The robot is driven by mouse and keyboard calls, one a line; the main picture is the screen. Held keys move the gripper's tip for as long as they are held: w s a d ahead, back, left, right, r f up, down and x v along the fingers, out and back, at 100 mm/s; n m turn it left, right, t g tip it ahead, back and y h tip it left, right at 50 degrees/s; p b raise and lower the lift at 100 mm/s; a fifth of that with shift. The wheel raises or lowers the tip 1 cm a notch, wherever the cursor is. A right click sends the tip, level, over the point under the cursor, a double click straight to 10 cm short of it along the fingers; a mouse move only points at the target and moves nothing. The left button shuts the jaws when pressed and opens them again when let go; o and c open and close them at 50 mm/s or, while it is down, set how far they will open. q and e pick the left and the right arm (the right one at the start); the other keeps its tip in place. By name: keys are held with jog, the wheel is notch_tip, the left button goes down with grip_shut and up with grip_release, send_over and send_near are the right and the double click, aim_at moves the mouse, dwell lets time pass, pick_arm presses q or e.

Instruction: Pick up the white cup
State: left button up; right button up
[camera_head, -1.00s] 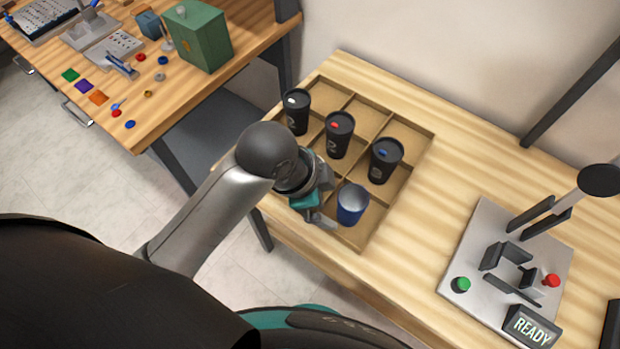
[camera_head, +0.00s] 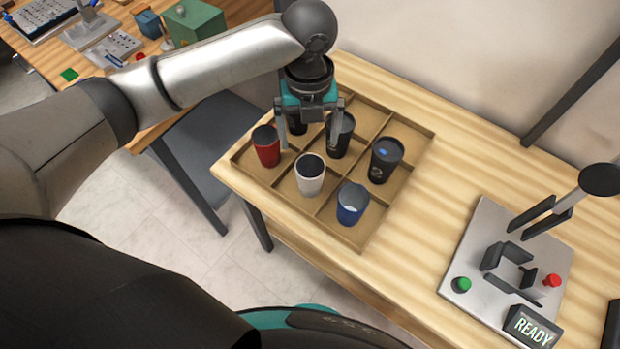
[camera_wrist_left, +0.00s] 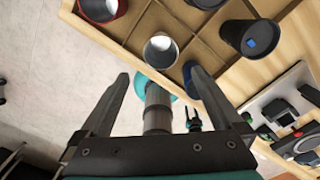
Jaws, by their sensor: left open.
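The white cup (camera_head: 310,178) stands upright in a front compartment of the wooden divided tray (camera_head: 392,215), between the red cup (camera_head: 266,148) and the blue cup (camera_head: 351,205). It looks open-topped with a dark inside; it also shows in the left wrist view (camera_wrist_left: 160,50). My left gripper (camera_head: 311,138) is open and empty, above and behind the white cup, apart from it. Its spread fingers also show in the left wrist view (camera_wrist_left: 160,88), with the cup beyond them. A small forked part (camera_wrist_left: 193,120) there may be my right gripper; its opening is unclear.
A marker machine (camera_head: 510,260) with a READY sign stands right of the tray. Table between them is clear. Another workbench (camera_head: 110,75) lies left.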

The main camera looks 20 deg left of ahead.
pick_arm(q)
jog(key=b, duration=0.3)
send_near(310, 172)
jog(key=f, duration=0.2)
jog(key=s+f, duration=0.1)
jog(key=f, duration=0.1)
jog(key=s+f, duration=0.1)
jog(key=f, duration=0.1)
jog(key=shift+s+d, duration=0.2)
jog(key=shift+d, duration=0.15)
jog(key=shift+r, duration=0.1)
jog(key=c, duration=0.7)
